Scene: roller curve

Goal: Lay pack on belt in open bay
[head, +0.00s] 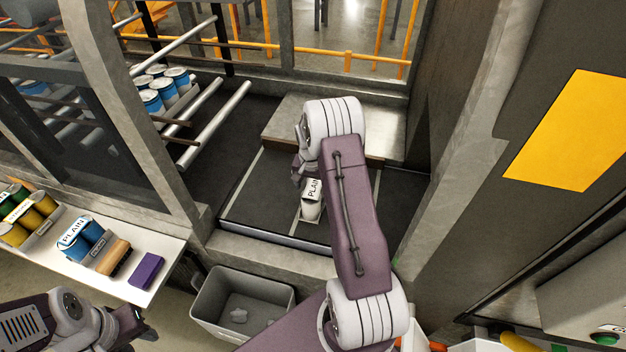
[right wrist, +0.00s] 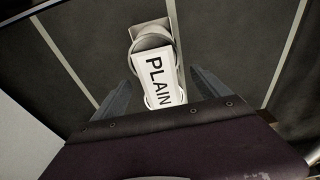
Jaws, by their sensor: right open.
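A white pack (head: 312,207) with a "PLAIN" label lies on the dark belt (head: 262,200) in the open bay, between the belt's pale lines. In the right wrist view the pack (right wrist: 157,80) lies lengthwise between the fingers of my right gripper (right wrist: 160,88). The fingers are spread, with a gap on each side of it. In the head view my right arm reaches over the belt and hides part of the pack; the right gripper (head: 299,172) is beside it. My left gripper (head: 137,322) is at the bottom left, away from the bay; its jaws are unclear.
A white shelf (head: 170,252) at the left holds packs of blue cans (head: 82,240) and yellow and green cans (head: 28,214), a brush and a purple block (head: 147,269). A grey bin (head: 207,301) stands below the bay. Rollers (head: 215,128) and concrete posts border the bay.

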